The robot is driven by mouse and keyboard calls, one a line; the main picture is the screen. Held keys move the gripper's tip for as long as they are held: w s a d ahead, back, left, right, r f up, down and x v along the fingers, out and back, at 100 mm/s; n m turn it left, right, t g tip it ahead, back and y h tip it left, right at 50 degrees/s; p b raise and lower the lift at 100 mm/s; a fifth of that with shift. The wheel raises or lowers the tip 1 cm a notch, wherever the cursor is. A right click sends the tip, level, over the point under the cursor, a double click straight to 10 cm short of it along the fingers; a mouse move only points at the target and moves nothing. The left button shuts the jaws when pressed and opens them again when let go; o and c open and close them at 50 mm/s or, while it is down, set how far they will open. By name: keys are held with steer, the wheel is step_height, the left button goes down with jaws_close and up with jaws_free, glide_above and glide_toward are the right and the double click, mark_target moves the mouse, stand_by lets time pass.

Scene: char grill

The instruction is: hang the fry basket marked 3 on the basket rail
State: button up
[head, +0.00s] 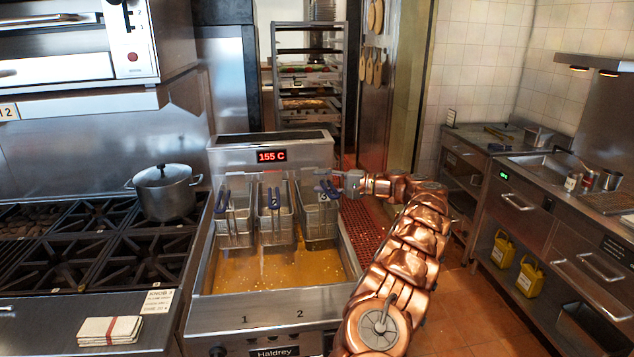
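Three wire fry baskets with blue handles stand side by side at the back of the fryer (262,303), above or partly in the golden oil (270,270). The right basket (318,222) has a tag by its handle that is too small to read surely. The middle basket (275,228) seems marked 2. The left basket (235,226) has no mark I can read. My gripper (328,188) is at the right basket's blue handle, touching or very close. Its fingers are too small to tell whether they are shut. The basket rail is not clearly seen behind the baskets.
The fryer's back panel (225,158) shows 155 C. A lidded pot (166,193) stands on the stove to the left. A folded cloth (110,330) lies at the front left. A counter (535,205) runs along the right, with open floor (470,300) before it.

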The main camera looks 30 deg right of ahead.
steer(key=v, duration=1)
